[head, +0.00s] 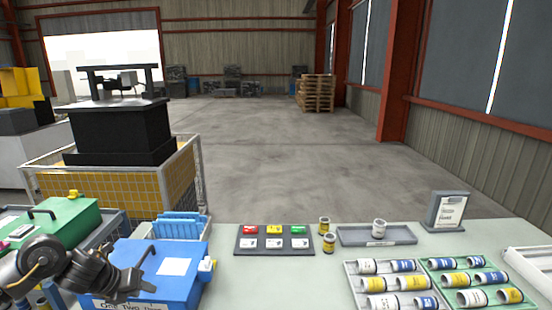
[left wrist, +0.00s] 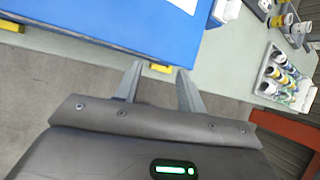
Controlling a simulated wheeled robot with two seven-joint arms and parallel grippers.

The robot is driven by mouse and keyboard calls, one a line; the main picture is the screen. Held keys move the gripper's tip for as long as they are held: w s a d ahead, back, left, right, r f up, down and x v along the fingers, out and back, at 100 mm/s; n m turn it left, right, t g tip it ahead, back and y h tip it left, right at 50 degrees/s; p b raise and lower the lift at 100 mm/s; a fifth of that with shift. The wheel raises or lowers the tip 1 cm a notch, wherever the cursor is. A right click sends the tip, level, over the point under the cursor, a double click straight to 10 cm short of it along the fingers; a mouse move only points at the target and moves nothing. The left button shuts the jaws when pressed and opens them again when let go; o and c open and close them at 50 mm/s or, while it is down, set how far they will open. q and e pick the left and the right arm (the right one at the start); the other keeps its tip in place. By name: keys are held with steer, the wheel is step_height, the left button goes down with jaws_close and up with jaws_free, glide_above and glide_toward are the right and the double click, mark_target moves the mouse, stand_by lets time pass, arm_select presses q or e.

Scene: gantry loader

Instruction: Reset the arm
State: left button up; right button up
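My left arm comes in at the lower left of the head view. Its gripper (head: 146,284) is over the front of the blue box (head: 180,251). In the left wrist view my left gripper's two fingers (left wrist: 158,88) stand apart with nothing between them. There the blue box (left wrist: 130,22) lies beyond the fingertips, with bare floor and the bench edge around them. My right gripper is in neither view.
The bench (head: 270,285) is clear in the middle. A panel with coloured blocks (head: 274,240), a grey tray (head: 350,237), trays of labelled cans (head: 370,301) and a sign stand (head: 446,211) are on it. A green case (head: 60,220) and a yellow mesh cage (head: 120,187) stand left.

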arm_select(q)
steer(key=s+d+f+n+t+h, duration=0.1)
steer(key=s+d+f+n, duration=0.3)
steer(key=d, duration=0.5)
steer(key=s+d+f+n+t+h, duration=0.15)
steer(key=d+f+n, duration=0.3)
steer(key=d, duration=0.45)
steer(key=s+a+f+n+g+y, duration=0.2)
steer(key=s+n, duration=0.6)
steer(key=s, duration=0.2)
steer(key=s+a+f+n+g+y, duration=0.1)
steer(key=s+f+n+g+y, duration=0.15)
steer(key=s+n, duration=0.6)
steer(key=s+a+f+n+g+y, duration=0.1)
steer(key=s+a+f+n, duration=0.1)
steer(key=s+n, duration=0.65)
step_height(320, 180, down, 25)
steer(key=s+m, duration=0.2)
steer(key=s+a+f+g+b, duration=0.1)
steer(key=s+a+f+g, duration=0.1)
steer(key=s+f, duration=1.5)
steer(key=shift+a+f+b, duration=0.35)
steer(key=shift+f, duration=0.35)
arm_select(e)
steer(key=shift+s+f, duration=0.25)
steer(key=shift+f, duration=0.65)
arm_select(q)
steer(key=shift+s, duration=0.2)
